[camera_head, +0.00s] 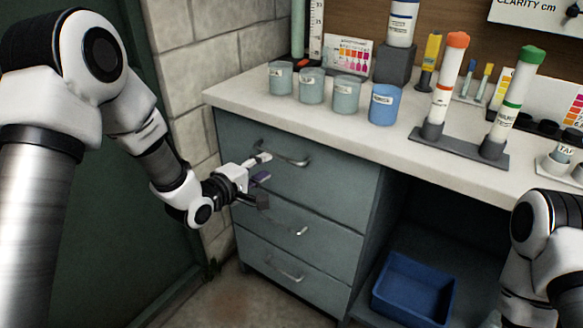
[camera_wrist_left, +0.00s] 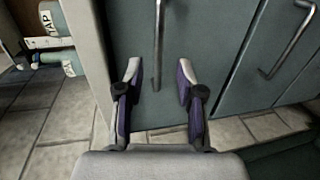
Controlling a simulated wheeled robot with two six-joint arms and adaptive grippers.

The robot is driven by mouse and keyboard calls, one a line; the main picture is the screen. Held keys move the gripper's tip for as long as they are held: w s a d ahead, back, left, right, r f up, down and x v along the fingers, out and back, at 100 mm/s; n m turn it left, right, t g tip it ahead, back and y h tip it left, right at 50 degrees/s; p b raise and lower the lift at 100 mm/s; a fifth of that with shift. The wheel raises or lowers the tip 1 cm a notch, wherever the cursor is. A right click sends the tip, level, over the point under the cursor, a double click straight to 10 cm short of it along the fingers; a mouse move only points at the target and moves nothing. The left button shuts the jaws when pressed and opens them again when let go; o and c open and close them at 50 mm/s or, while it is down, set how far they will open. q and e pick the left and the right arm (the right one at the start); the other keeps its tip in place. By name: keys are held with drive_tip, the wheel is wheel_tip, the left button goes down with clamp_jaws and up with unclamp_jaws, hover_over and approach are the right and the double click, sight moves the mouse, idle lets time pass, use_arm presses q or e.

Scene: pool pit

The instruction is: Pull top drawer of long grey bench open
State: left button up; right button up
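The long grey bench has a pale top (camera_head: 240,95) and a stack of drawers at its left end. The top drawer (camera_head: 340,185) looks shut, flush with the front. Its metal bar handle (camera_head: 290,158) is near the drawer's upper edge. My left gripper (camera_head: 262,168) is open and empty in front of the top drawer, just left of and below the handle. In the left wrist view, a bar handle (camera_wrist_left: 158,45) lies ahead between the spread fingers of the left gripper (camera_wrist_left: 158,72); contact cannot be told. My right gripper is out of view.
Lower drawers have handles (camera_head: 287,271) too. A blue bin (camera_head: 414,290) sits under the bench to the right. Several cups (camera_head: 347,94), a blue cup (camera_head: 385,104) and a tube rack (camera_head: 455,143) stand on top. A block wall (camera_head: 185,70) is close on the left.

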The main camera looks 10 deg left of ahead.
sight(279, 158)
use_arm(q)
drive_tip(key=x, duration=0.7)
drive_tip(key=shift+w+d+b, duration=0.1)
drive_tip(key=shift+w+b, duration=0.2)
drive_tip(key=shift+w, duration=0.1)
clamp_jaws()
